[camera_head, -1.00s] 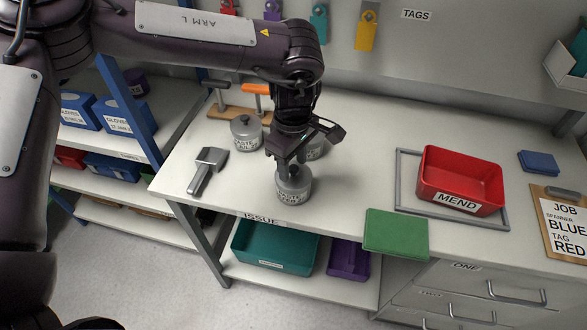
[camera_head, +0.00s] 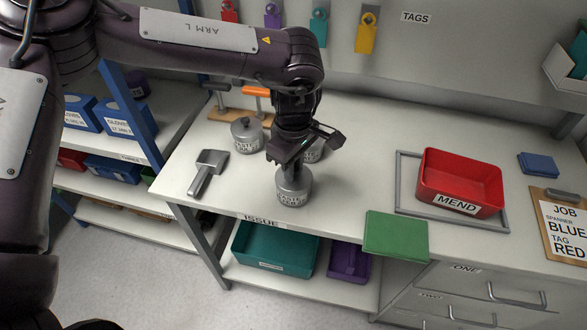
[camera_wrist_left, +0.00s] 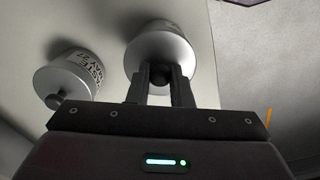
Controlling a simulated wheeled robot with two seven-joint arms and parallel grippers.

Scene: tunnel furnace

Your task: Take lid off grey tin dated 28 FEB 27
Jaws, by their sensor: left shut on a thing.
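A grey tin (camera_head: 294,194) stands upright near the front edge of the bench, under my left gripper (camera_head: 291,168). Its label is too small to read surely. In the left wrist view my fingers (camera_wrist_left: 160,76) are shut on the dark knob of the grey lid (camera_wrist_left: 160,52). I cannot tell whether the lid is apart from the tin. A second grey tin (camera_head: 246,135) stands lidded at the back left. A neighbouring tin (camera_wrist_left: 66,78) in the wrist view reads MAY 27. My right gripper is not in view.
A grey scraper-like tool (camera_head: 206,172) lies left of the tins. A rack with an orange handle (camera_head: 256,91) stands behind. To the right are a green mat (camera_head: 396,236), a red MEND bin (camera_head: 461,181) and a clipboard (camera_head: 562,225). Bare bench lies right of the tin.

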